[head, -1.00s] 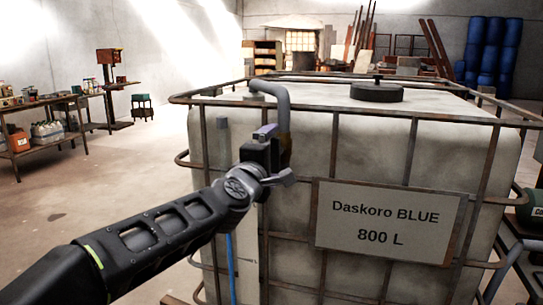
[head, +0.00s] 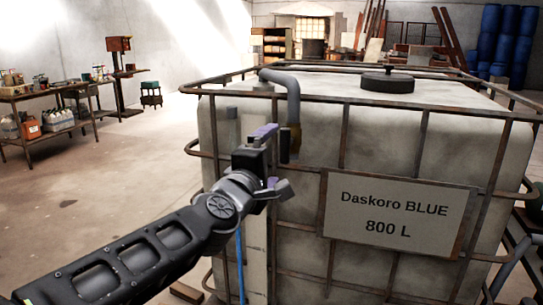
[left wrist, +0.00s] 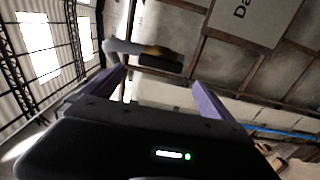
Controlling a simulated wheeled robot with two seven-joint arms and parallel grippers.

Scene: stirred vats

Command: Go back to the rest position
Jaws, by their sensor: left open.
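My left gripper (head: 272,160) is in front of the left part of a caged white vat (head: 400,145) labelled "Daskoro BLUE 800 L". Its purple-tipped fingers are apart with nothing between them; they also show apart in the left wrist view (left wrist: 165,95). A grey bent pipe (head: 284,82) with a dark end comes over the vat's top rim just beyond the gripper. In the left wrist view the pipe (left wrist: 125,47) and its dark end lie beyond the fingers, apart from them. My right gripper is not in view.
A sign (head: 394,216) hangs on the vat's cage. A black lid (head: 388,83) is on the vat's top. A workbench (head: 45,95) with bottles and jugs stands at the left. Blue barrels (head: 507,45) stand at the back right. The floor (head: 130,170) left of the vat is clear.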

